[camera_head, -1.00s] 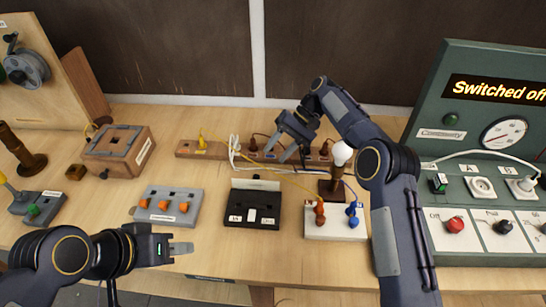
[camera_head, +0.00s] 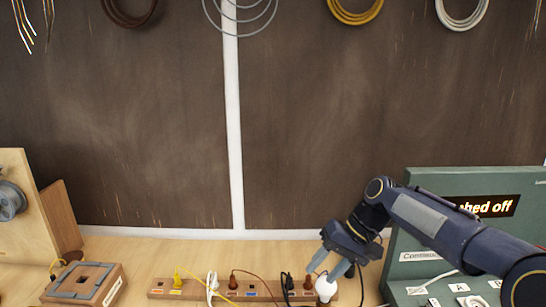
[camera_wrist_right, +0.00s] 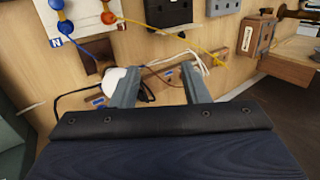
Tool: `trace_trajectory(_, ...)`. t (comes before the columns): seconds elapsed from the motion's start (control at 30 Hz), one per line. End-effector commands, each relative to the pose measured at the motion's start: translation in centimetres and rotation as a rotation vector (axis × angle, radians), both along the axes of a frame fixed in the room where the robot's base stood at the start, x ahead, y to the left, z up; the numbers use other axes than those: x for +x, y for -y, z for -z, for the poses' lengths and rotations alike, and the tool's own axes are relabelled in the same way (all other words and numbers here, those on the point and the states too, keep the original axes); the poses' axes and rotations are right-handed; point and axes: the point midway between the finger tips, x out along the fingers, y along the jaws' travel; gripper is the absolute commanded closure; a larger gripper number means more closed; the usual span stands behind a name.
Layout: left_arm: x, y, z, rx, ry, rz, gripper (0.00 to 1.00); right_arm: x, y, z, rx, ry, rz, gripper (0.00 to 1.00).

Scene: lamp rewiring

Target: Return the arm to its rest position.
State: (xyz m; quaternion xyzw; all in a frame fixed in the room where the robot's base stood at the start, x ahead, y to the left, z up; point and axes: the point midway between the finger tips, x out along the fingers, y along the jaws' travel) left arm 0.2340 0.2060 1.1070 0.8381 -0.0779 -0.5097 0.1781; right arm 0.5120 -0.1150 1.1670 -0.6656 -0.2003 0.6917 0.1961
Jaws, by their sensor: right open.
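My right arm comes in from the right in the head view. Its gripper (camera_head: 320,274) is open and empty, above the bench near the white bulb (camera_head: 326,288). In the right wrist view its two fingers (camera_wrist_right: 158,92) stand wide apart with nothing held between them. The bulb shows there as a white shape (camera_wrist_right: 115,80) partly behind one finger; I cannot tell whether they touch. My left gripper is in neither current view.
A wooden socket strip (camera_head: 190,291) with several plugs and cords lies below the gripper. The green test panel (camera_head: 437,183) stands right, reading "hed off", partly behind my arm. A wooden box (camera_head: 110,290) is at left. Cable coils (camera_head: 355,8) hang high on the dark wall.

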Motion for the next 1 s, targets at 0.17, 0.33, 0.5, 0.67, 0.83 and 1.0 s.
trace_trajectory(0.17,0.0,0.0,0.0,0.000,0.000,0.000,0.64,-7.8,5.1,-2.3,-0.051,0.131,0.088,0.59)
trace_trajectory(0.33,0.0,0.0,0.0,0.000,0.000,0.000,0.64,-15.7,8.1,-1.4,-0.101,0.247,0.166,0.59)
trace_trajectory(0.5,0.0,0.0,0.0,0.000,0.000,0.000,0.64,-22.5,9.3,1.6,-0.147,0.352,0.233,0.59)
trace_trajectory(0.67,0.0,0.0,0.0,0.000,0.000,0.000,0.64,-26.3,9.3,4.5,-0.177,0.421,0.270,0.59)
trace_trajectory(0.83,0.0,0.0,0.0,0.000,0.000,0.000,0.64,-27.7,9.2,5.9,-0.191,0.447,0.283,0.59)
trace_trajectory(1.0,0.0,0.0,0.0,0.000,0.000,0.000,0.64,-27.7,9.1,6.1,-0.192,0.447,0.283,0.59)
